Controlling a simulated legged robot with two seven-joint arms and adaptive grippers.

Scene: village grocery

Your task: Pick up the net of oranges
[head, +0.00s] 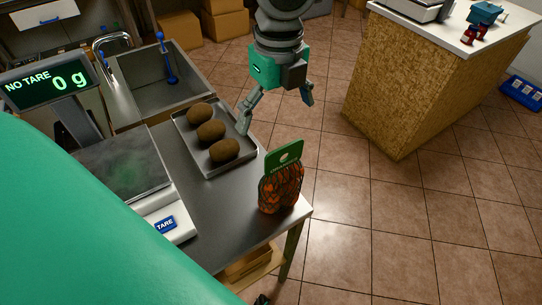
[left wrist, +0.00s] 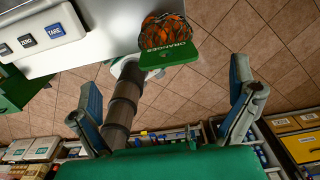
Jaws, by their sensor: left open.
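The net of oranges (head: 281,188) stands at the front right corner of the steel table, with a green header card (head: 284,154) on top. My left gripper (head: 275,116) is open and empty, up and behind the net in the head view, beside the tray. The net (left wrist: 165,32) also shows at the top middle of the left wrist view. There its green card, reading ORANGES, points toward the space between my two spread fingers, and the fingers do not touch it. My right gripper is not in view.
A metal tray (head: 231,165) with three brown, rough round items stands on the steel table (head: 205,205). A scale (head: 122,168) reading 0 g stands left of it. A sink (head: 160,82) lies behind. A counter (head: 415,75) stands at right, with open tiled floor between.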

